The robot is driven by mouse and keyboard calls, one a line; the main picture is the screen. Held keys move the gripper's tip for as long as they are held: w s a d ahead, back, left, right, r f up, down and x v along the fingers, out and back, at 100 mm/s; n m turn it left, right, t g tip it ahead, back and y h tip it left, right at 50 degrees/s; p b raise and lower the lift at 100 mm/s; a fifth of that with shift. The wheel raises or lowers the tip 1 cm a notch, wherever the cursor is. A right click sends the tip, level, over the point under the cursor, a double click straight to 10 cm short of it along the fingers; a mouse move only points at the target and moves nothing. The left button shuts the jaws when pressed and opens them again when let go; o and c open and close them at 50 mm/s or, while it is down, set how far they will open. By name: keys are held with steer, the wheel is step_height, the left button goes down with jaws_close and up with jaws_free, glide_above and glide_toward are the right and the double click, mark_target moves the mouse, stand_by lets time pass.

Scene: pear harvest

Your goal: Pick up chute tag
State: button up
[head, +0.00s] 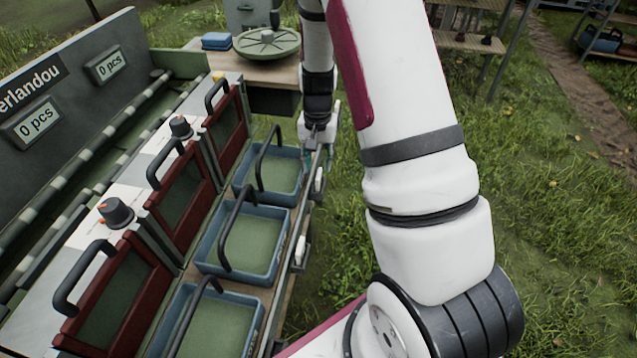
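Small pale pieces sit on that rail: one (319,181) just nearer than my gripper and another (300,250) closer to me. I cannot tell whether either is the chute tag. No lettering on a tag is readable here. Whether my gripper touches anything is hidden by its small size.
Blue trays with dark handles (268,212) line the bench's right side. Red-framed chute doors (184,197) with black handles and knobs (115,211) stand to their left. A round green lid (267,41) and blue cloths (216,41) lie on the far table. Open grass (560,220) lies right.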

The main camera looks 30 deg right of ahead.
mark_target(319, 173)
step_height(319, 173, down, 5)
steer(key=shift+s+d+f+b, duration=0.1)
steer(key=shift+b, duration=0.2)
steer(key=shift+c, duration=0.5)
jaws_close()
